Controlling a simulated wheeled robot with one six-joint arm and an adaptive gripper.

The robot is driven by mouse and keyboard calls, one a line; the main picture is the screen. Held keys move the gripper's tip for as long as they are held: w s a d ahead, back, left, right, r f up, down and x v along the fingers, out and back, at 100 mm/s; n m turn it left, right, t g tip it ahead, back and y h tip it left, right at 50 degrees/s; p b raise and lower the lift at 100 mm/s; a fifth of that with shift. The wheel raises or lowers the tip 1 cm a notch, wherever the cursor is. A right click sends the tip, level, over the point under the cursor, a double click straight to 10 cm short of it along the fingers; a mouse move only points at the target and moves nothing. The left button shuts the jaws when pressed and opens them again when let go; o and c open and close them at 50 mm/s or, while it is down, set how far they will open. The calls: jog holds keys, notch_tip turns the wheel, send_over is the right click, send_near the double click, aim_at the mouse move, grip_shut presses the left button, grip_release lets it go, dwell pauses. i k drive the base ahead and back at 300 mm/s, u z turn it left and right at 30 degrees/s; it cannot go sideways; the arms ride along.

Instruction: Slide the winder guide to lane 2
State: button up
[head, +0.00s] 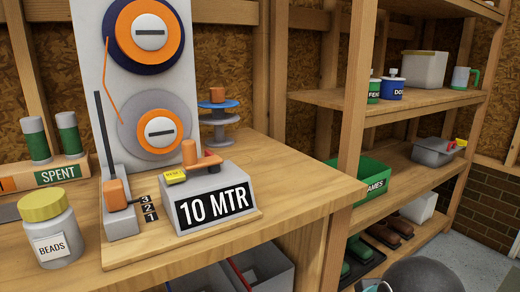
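The winder guide (115,195) is an orange block on a grey slide base (122,225) at the left of the winder's wooden board. A dark upright rod (105,140) stands behind it. A small black lane strip (149,208) beside it reads 3, 2, 1 from far to near. The guide's short pointer seems to lie nearest the 3, but this is small and hard to tell. The winder's white back panel (93,80) carries two orange-hubbed spools, the upper (150,40) and lower (160,132). My gripper is not in view.
A grey box marked "10 MTR" (214,204) with an orange-knobbed crank stands right of the guide. A yellow-lidded bead jar (52,232) stands left of it, near the bench front. A "SPENT" tray (60,173) and blue-topped stand (218,120) are behind. The bench's right (300,195) is clear.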

aim_at(114, 193)
jog(key=u, duration=0.1)
jog(key=k, duration=0.35)
jog(key=u, duration=0.95)
jog(key=i, duration=0.5)
